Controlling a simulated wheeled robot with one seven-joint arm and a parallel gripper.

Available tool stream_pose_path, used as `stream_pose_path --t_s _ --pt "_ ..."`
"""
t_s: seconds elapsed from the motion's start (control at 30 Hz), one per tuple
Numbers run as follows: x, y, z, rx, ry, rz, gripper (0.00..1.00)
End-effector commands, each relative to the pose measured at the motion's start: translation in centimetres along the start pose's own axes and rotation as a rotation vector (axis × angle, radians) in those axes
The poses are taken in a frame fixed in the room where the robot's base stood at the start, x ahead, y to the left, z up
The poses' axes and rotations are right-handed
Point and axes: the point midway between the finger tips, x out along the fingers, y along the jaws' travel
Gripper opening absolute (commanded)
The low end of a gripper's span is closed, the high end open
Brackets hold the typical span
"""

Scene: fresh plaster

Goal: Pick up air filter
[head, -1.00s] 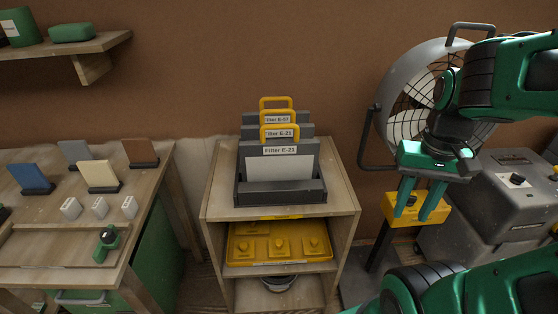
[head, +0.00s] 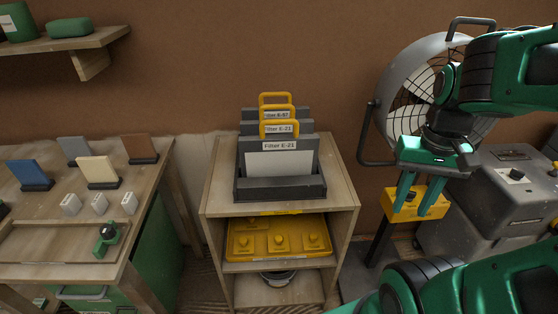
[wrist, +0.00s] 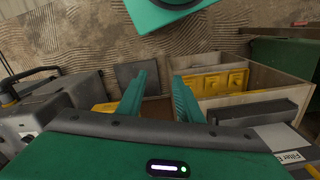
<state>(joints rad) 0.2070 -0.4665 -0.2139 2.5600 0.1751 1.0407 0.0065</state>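Several grey air filters with yellow handles stand upright in a dark holder (head: 280,192) on top of a wooden cabinet. The front air filter (head: 280,160) is labelled "Filter E-21". The ones behind it are partly hidden, showing mainly their labels and yellow handles. My gripper (head: 418,212) is to the right of the cabinet, pointing down in front of the fan. Its two green fingers are apart with nothing between them. The wrist view also shows the fingers (wrist: 160,90) spread and empty, with a filter label (wrist: 305,160) at the lower right edge.
The wooden cabinet (head: 214,208) has a yellow tray (head: 236,258) on its middle shelf. A fan (head: 400,85) and grey machine (head: 505,190) stand behind and right of my gripper. A workbench (head: 60,240) with coloured sample panels is at left. The cabinet top around the holder is bare.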

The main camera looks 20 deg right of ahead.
Motion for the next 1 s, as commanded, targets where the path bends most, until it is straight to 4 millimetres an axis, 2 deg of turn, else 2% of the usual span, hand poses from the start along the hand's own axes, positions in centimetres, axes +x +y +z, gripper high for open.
stream_pose_path --t_s 0.13,0.27,0.6,0.8,1.0 --pt "-0.8 0.3 0.6 0.022 0.019 -0.013 0.33" --pt "-2.0 -1.5 -1.4 0.111 0.042 -0.036 0.33" --pt "-7.1 -10.2 -8.7 0.511 0.076 -0.180 0.33" --pt "-9.9 -15.8 -11.7 0.739 0.037 -0.278 0.33" --pt "-12.8 -21.3 -13.9 0.961 -0.045 -0.364 0.33"
